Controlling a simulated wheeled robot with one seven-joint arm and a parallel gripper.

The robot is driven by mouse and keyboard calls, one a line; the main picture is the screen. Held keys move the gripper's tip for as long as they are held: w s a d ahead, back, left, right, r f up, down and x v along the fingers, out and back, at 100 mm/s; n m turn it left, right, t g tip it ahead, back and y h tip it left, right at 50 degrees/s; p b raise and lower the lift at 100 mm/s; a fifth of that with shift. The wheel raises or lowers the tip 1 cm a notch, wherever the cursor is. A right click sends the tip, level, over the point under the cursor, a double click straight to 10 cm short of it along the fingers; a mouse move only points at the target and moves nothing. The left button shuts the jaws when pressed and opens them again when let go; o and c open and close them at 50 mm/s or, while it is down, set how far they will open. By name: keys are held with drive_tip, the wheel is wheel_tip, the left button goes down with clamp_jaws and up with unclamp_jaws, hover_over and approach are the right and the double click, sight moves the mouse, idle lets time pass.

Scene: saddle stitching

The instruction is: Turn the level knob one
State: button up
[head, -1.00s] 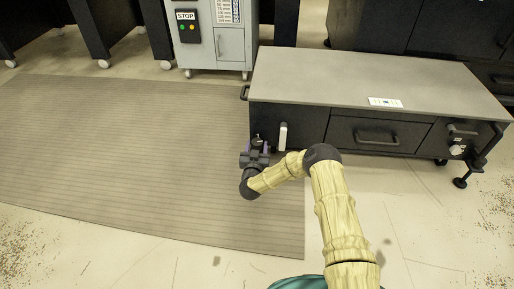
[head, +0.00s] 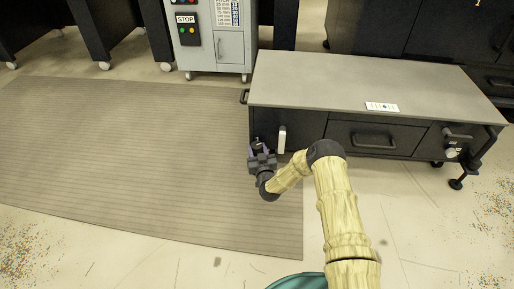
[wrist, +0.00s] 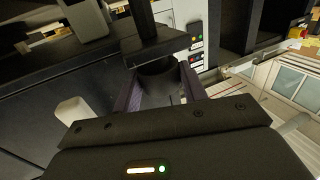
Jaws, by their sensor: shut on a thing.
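A dark round knob (head: 257,142) is at the left end of the grey-topped bench's front. In the wrist view the knob (wrist: 158,84) is a dark cylinder below a black bracket. My gripper (head: 261,148) reaches it from the front. In the wrist view the purple fingers of my gripper (wrist: 160,92) stand on either side of the knob and are shut on it. Much of the knob is hidden by the gripper body. Any mark on the knob cannot be made out.
The bench (head: 350,85) has a white upright handle (head: 282,139) just right of my gripper and a drawer (head: 375,137) in the middle. Another pale knob (head: 452,152) is at its right end. A ribbed mat (head: 130,150) lies clear to the left.

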drive_tip(key=shift+w+d+n+g+y, duration=0.15)
drive_tip(key=shift+n+g+y, duration=0.45)
drive_tip(key=shift+n+y, duration=0.5)
drive_tip(key=shift+s+d+n+g+y, duration=0.1)
drive_tip(key=shift+n+g+y, duration=0.55)
drive_tip(key=shift+y, duration=0.85)
drive_tip(key=o, duration=1)
drive_tip(key=shift+w, duration=0.1)
drive_tip(key=shift+r+h, duration=0.1)
drive_tip(key=shift+h, duration=0.2)
